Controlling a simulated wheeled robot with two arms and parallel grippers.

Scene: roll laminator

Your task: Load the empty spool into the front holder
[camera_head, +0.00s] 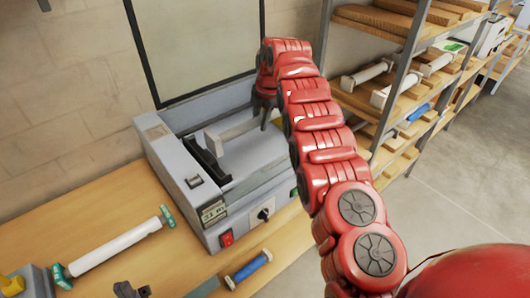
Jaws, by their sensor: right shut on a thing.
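The roll laminator (190,181) is a grey machine on the wooden table. My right gripper (265,113) is over its back right part, with its dark fingers pointing down. It is shut on one end of a pale grey cylinder (237,129), which looks like the empty spool. The cylinder lies across the top of the machine, its left end near a black bar. I cannot tell whether it sits in a holder. Part of my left gripper (131,290) shows at the bottom edge, apart from the machine; its jaw opening is unclear.
A white roll with green ends (115,246) lies on the table (95,215) left of the laminator. A blue roll (248,269) lies in front. A grey device with a yellow knob (14,284) is bottom left. Shelves (402,85) with rolls stand right.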

